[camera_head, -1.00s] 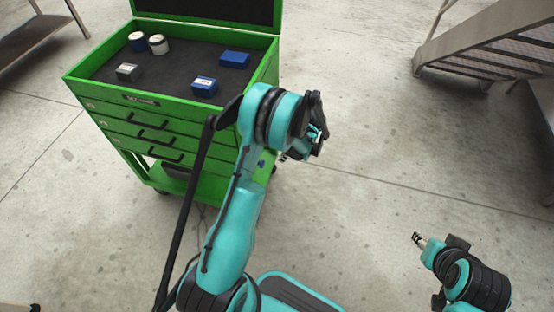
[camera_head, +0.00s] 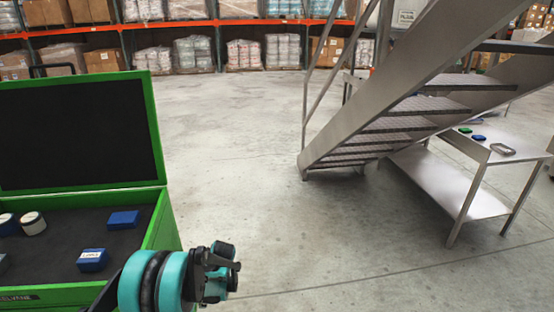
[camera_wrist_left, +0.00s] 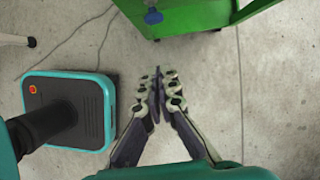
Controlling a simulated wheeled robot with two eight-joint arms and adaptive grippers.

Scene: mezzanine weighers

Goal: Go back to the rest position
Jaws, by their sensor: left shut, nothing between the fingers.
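My left arm comes in at the bottom of the head view, and its wrist shows just right of the green tool cart (camera_head: 165,235). Its fingers are hidden there. In the left wrist view my left gripper (camera_wrist_left: 158,97) is shut and empty, with its fingertips together above bare floor. The cart's green lower part (camera_wrist_left: 190,14) shows beyond the fingertips, with a caster under it. My right gripper is not in the head view now.
On the cart's dark top are blue boxes (camera_head: 123,219) (camera_head: 92,260) and a white-labelled container (camera_head: 33,223). A metal staircase (camera_head: 385,125) and a steel table (camera_head: 450,185) stand at the right. Loaded racks (camera_head: 265,22) line the back. The middle floor is clear.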

